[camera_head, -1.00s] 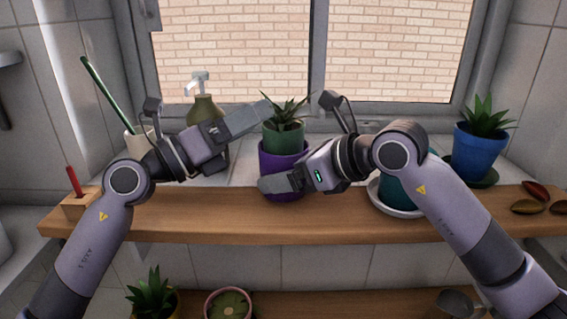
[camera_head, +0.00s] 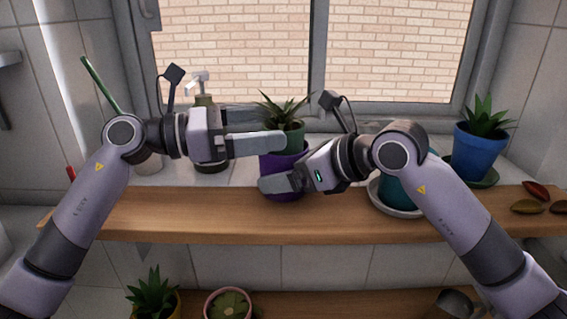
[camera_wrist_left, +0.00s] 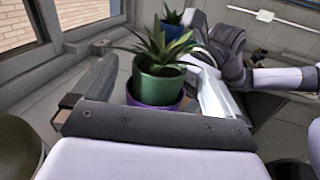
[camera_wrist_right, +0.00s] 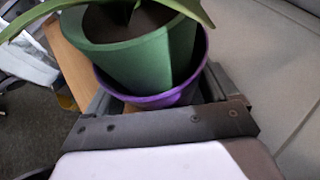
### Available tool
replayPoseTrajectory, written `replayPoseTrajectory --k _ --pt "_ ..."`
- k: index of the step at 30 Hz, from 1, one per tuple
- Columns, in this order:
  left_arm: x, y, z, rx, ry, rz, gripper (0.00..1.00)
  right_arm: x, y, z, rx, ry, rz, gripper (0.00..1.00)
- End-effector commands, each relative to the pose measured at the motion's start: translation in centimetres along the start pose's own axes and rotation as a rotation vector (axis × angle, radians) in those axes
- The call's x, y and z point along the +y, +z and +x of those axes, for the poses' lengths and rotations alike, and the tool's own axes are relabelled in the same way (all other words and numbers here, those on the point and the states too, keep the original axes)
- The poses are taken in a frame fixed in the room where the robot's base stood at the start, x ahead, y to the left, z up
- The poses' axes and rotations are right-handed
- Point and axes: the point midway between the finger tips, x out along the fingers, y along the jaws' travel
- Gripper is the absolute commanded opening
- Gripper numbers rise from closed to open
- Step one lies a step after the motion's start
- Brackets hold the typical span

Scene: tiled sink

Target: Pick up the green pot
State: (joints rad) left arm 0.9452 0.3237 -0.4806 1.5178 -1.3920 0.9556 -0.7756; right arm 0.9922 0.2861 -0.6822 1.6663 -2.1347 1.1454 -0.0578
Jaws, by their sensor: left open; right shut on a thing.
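The green pot (camera_head: 294,133) holds a spiky plant and sits inside the purple pot (camera_head: 291,160). In the left wrist view the green pot (camera_wrist_left: 158,87) stands above the purple rim, between the spread fingers of my left gripper (camera_wrist_left: 156,82). My left gripper (camera_head: 272,143) is open, and its near finger crosses in front of the green pot in the head view. My right gripper (camera_head: 277,184) is shut on the purple pot, lower down. In the right wrist view the purple pot (camera_wrist_right: 165,98) lies between its fingers, with the green pot (camera_wrist_right: 140,58) inside.
A soap dispenser (camera_head: 206,103) stands behind my left gripper. A teal pot (camera_head: 397,190) on a white saucer is partly hidden by my right arm. A blue potted plant (camera_head: 479,150) stands at the right. The front of the wooden shelf (camera_head: 200,220) is clear.

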Motion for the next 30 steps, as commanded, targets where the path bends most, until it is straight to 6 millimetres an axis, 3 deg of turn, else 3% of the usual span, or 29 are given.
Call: replayPoseTrajectory --k 7,16,17,24,30 --pt "0.0 0.1 3.5 -0.002 -0.001 -0.002 1.00 0.0 0.0 0.0 -0.001 0.000 0.000 0.70" --pt "0.0 0.0 3.9 0.000 0.001 0.000 1.00 0.0 0.0 0.0 -0.001 0.000 0.000 0.70" --pt "0.0 0.0 3.9 0.000 0.001 0.000 0.93 0.0 0.0 0.0 -0.001 0.000 0.000 0.70" --pt "0.0 0.0 3.9 0.000 0.001 -0.001 0.15 0.0 0.0 0.0 -0.001 0.000 0.000 0.70" --pt "0.0 0.1 3.9 -0.003 0.001 -0.001 0.14 0.0 0.0 0.0 -0.001 0.000 0.000 0.70"
